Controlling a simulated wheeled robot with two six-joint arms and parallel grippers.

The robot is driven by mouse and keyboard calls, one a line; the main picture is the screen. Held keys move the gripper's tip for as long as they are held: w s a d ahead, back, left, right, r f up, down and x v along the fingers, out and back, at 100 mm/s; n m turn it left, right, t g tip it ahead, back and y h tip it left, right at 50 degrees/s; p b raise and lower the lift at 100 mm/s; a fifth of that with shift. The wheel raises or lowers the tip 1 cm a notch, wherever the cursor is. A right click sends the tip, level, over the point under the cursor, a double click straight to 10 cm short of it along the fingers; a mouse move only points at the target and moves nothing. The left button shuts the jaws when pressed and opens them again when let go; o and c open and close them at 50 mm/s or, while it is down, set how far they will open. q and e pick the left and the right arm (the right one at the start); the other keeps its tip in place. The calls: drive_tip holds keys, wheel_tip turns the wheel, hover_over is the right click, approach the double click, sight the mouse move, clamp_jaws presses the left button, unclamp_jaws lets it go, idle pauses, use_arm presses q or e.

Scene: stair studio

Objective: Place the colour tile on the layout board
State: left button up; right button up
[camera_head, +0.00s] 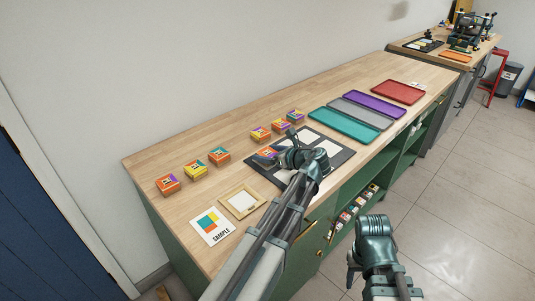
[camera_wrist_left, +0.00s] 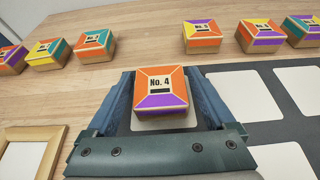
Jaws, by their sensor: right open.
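The No. 4 colour tile (camera_wrist_left: 161,88) is a small box with an orange, yellow and purple top. It also shows in the head view (camera_head: 266,153), at the near-left part of the dark layout board (camera_head: 346,154). My left gripper (camera_wrist_left: 162,75) points down with one finger on each side of this tile. I cannot tell whether the fingers touch it. A white cell of the board shows under the tile. The board's other visible cells (camera_wrist_left: 235,97) are white and bare. My right gripper (camera_head: 354,268) is open and empty, off the bench's front edge.
Several similar tiles (camera_head: 195,170) stand along the back of the wooden bench. A sample card (camera_head: 212,226) and a wooden frame (camera_head: 242,201) lie at the near left. Teal (camera_head: 344,125), grey, purple and red trays lie beyond the board. Shelves open below the bench.

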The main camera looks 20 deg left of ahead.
use_arm(q)
drive_tip(key=shift+o, duration=0.6)
drive_tip(key=shift+r, duration=0.15)
drive_tip(key=shift+s+d+r+p, duration=0.1)
drive_tip(key=shift+d+r+p, duration=0.15)
drive_tip(key=shift+p, duration=0.15)
drive_tip(key=p+v, duration=0.4)
drive_tip(key=v, duration=0.6)
drive_tip(key=shift+d+r, duration=0.1)
drive_tip(key=shift+d, duration=0.05)
drive_tip(key=shift+s+d+r, duration=0.1)
drive_tip(key=shift+s+d, duration=0.1)
drive_tip(key=shift+d, duration=0.2)
